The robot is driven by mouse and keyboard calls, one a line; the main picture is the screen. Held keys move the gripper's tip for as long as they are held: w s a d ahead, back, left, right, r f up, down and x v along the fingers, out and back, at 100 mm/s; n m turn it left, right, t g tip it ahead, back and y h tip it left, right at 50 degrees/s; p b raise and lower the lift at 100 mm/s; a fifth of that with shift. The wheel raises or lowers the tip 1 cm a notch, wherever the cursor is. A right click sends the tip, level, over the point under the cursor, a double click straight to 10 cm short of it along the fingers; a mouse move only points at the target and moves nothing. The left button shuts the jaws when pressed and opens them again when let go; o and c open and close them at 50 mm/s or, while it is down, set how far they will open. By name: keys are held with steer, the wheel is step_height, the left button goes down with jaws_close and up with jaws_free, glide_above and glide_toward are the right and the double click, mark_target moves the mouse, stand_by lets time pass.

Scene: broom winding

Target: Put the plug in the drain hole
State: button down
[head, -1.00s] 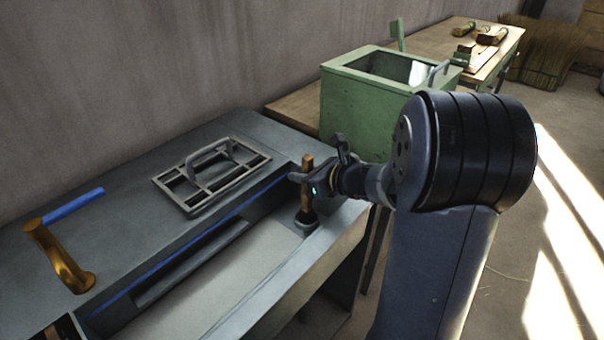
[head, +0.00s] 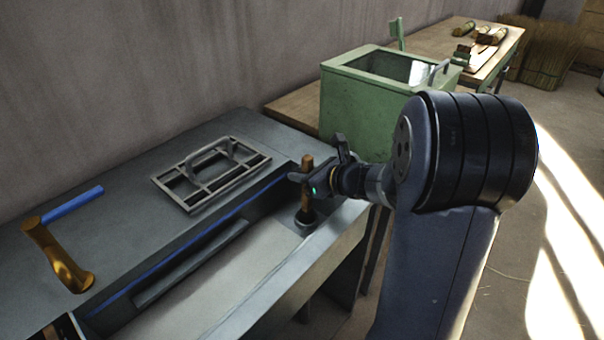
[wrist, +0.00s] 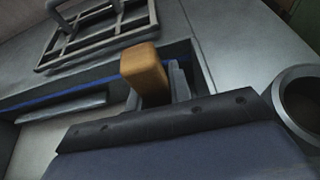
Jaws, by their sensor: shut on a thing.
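The plug has an upright brown wooden handle (head: 307,196) and a dark round base (head: 304,223). It stands in the right end of the sunken basin (head: 235,285). My gripper (head: 302,178) is shut on the handle near its top, coming in from the right. The handle's top also shows in the wrist view (wrist: 145,64), between the fingers. The drain hole is not visible; I cannot tell whether the base sits in it or just above the basin floor.
A metal grate with a handle (head: 211,174) lies on the counter behind the basin. A brass tap (head: 58,257) with a blue bar (head: 73,204) is at the left. A green box (head: 352,110) stands beyond the counter, with a wooden table (head: 470,50) further back.

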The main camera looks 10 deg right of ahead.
steer(key=shift+f+b, duration=0.35)
steer(key=shift+f, duration=0.1)
steer(key=c, duration=1.6)
jaws_free()
steer(key=shift+o, duration=0.2)
steer(key=p+v, duration=0.4)
steer(key=v, duration=0.7)
steer(key=b+x, duration=0.3)
steer(key=x, duration=0.6)
